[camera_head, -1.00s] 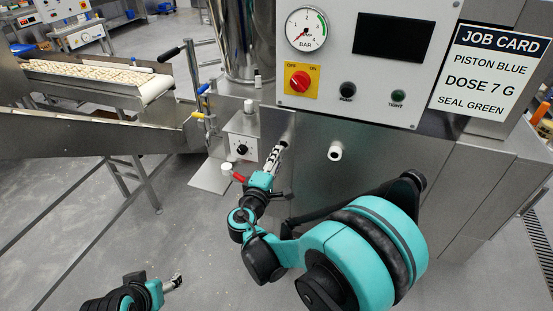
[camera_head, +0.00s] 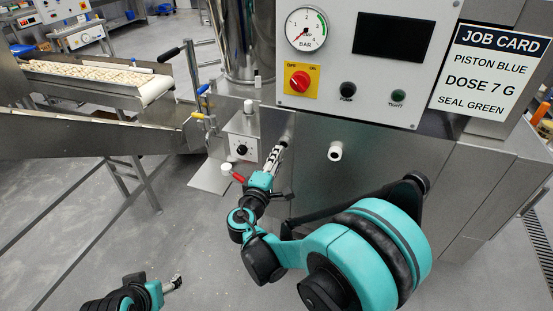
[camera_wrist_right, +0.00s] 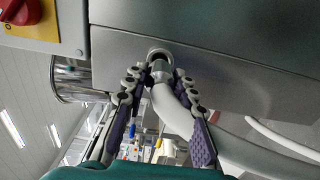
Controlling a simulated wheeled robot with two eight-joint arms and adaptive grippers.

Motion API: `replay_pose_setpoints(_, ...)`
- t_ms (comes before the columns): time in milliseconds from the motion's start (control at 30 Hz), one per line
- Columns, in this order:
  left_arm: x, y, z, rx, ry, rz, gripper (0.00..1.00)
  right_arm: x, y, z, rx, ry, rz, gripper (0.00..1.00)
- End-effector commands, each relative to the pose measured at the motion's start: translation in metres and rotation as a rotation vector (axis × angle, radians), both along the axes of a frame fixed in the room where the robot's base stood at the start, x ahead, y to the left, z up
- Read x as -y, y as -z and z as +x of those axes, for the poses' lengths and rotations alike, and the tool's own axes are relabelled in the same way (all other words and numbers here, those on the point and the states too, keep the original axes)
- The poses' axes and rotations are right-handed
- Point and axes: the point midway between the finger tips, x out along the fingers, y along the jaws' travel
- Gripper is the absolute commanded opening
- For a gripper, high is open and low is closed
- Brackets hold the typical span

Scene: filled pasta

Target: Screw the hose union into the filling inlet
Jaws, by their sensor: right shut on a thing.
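My right gripper (camera_head: 276,154) is at the steel front of the machine, just below the control panel. In the right wrist view its two fingers (camera_wrist_right: 159,80) are shut on the grey metal hose union (camera_wrist_right: 161,70). The union is at the mouth of the round filling inlet (camera_wrist_right: 157,53), lined up with it; I cannot tell how far it is threaded in. A pale hose (camera_wrist_right: 175,112) bends from the union down and to the right. The inlet also shows in the head view (camera_head: 287,138). My left gripper (camera_head: 174,283) hangs low at the left, away from the machine; its jaw opening is too small to read.
A white stub port (camera_head: 335,151) sticks out right of the inlet. Above are a gauge (camera_head: 306,29), a red knob (camera_head: 299,80) and a dark TIGHT lamp (camera_head: 398,96). A conveyor (camera_head: 95,78) stands further left.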

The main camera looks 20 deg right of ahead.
Motion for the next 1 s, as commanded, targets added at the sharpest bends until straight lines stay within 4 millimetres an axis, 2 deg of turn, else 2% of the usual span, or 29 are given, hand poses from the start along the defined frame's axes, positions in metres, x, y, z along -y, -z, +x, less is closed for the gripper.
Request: replay_pose_setpoints(1000,0.0,0.002,0.0,0.0,0.0,0.0,0.66,0.007,0.0,0.011,0.0,0.001,0.0,0.0)
